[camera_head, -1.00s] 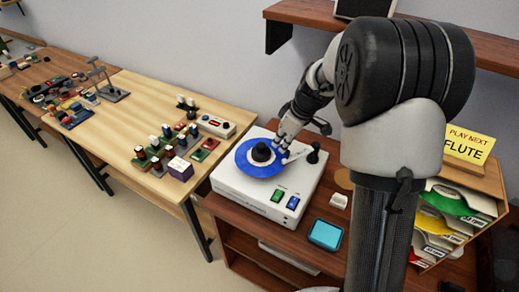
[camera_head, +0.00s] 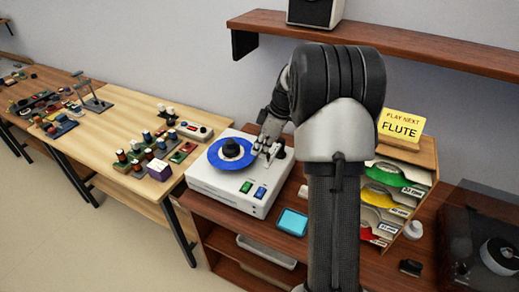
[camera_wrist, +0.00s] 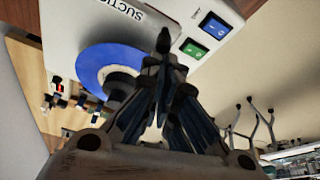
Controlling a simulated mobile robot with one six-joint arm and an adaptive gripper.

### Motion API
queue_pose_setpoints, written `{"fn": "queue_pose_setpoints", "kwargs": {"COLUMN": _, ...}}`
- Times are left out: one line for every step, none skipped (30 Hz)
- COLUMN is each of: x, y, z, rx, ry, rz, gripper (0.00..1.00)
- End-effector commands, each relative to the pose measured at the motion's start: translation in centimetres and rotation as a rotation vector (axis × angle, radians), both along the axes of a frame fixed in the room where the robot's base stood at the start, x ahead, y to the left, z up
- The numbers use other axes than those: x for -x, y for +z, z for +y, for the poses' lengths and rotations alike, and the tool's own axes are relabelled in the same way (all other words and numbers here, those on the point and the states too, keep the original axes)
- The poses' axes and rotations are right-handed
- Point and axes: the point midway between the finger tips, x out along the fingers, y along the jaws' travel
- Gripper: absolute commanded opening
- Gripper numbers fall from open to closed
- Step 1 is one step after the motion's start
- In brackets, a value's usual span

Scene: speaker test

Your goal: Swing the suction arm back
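The suction unit is a white box (camera_head: 222,188) on the brown bench, with a blue disc (camera_head: 216,157) bearing a black round hub on top. It also fills the top of the wrist view (camera_wrist: 185,12), with the disc (camera_wrist: 92,62) beside my fingers. A black knob (camera_head: 279,152) stands at the box's back right. My gripper (camera_head: 265,149) is low over the box between disc and knob. In the wrist view my fingers (camera_wrist: 163,62) come close together at their tips. The suction arm is mostly hidden by my gripper, so I cannot tell whether they touch.
A green and a blue switch (camera_head: 260,192) sit on the box's front. A cyan pad (camera_head: 292,222) lies right of it. A rack (camera_head: 432,172) with coloured discs and a "FLUTE" sign (camera_head: 400,126) stands right. A wooden table (camera_head: 120,132) with small parts is left. A shelf (camera_head: 385,42) hangs above.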

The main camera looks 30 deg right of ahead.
Motion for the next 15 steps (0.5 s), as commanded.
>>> {"fn": "queue_pose_setpoints", "kwargs": {"x": 0.17, "y": -0.13, "z": -0.13, "rx": 0.001, "ry": -0.001, "rz": 0.005, "gripper": 0.00}}
{"fn": "queue_pose_setpoints", "kwargs": {"x": 0.18, "y": -0.14, "z": -0.13, "rx": 0.001, "ry": -0.001, "rz": 0.005, "gripper": 0.00}}
{"fn": "queue_pose_setpoints", "kwargs": {"x": 0.19, "y": -0.16, "z": -0.14, "rx": 0.001, "ry": -0.001, "rz": 0.005, "gripper": 0.00}}
{"fn": "queue_pose_setpoints", "kwargs": {"x": 0.21, "y": -0.16, "z": -0.14, "rx": 0.001, "ry": -0.001, "rz": 0.005, "gripper": 0.00}}
{"fn": "queue_pose_setpoints", "kwargs": {"x": 0.21, "y": -0.16, "z": -0.14, "rx": 0.001, "ry": -0.001, "rz": 0.005, "gripper": 0.00}}
{"fn": "queue_pose_setpoints", "kwargs": {"x": 0.22, "y": -0.18, "z": -0.16, "rx": 0.001, "ry": -0.001, "rz": 0.006, "gripper": 0.00}}
{"fn": "queue_pose_setpoints", "kwargs": {"x": 0.23, "y": -0.18, "z": -0.15, "rx": 0.001, "ry": -0.001, "rz": 0.006, "gripper": 0.00}}
{"fn": "queue_pose_setpoints", "kwargs": {"x": 0.23, "y": -0.19, "z": -0.15, "rx": 0.001, "ry": -0.001, "rz": 0.006, "gripper": 0.00}}
{"fn": "queue_pose_setpoints", "kwargs": {"x": 0.25, "y": -0.20, "z": -0.15, "rx": 0.000, "ry": -0.002, "rz": 0.007, "gripper": 0.00}}
{"fn": "queue_pose_setpoints", "kwargs": {"x": 0.25, "y": -0.21, "z": -0.16, "rx": 0.000, "ry": -0.002, "rz": 0.007, "gripper": 0.00}}
{"fn": "queue_pose_setpoints", "kwargs": {"x": 0.26, "y": -0.22, "z": -0.16, "rx": 0.000, "ry": -0.002, "rz": 0.007, "gripper": 0.00}}
{"fn": "queue_pose_setpoints", "kwargs": {"x": 0.27, "y": -0.23, "z": -0.15, "rx": 0.000, "ry": -0.002, "rz": 0.007, "gripper": 0.00}}
{"fn": "queue_pose_setpoints", "kwargs": {"x": 0.25, "y": -0.23, "z": -0.11, "rx": 0.000, "ry": -0.002, "rz": 0.007, "gripper": 0.00}}
{"fn": "queue_pose_setpoints", "kwargs": {"x": 0.20, "y": -0.24, "z": -0.05, "rx": 0.001, "ry": -0.001, "rz": 0.007, "gripper": 0.00}}
{"fn": "queue_pose_setpoints", "kwargs": {"x": 0.09, "y": -0.25, "z": 0.14, "rx": 0.001, "ry": 0.000, "rz": 0.008, "gripper": 0.00}}
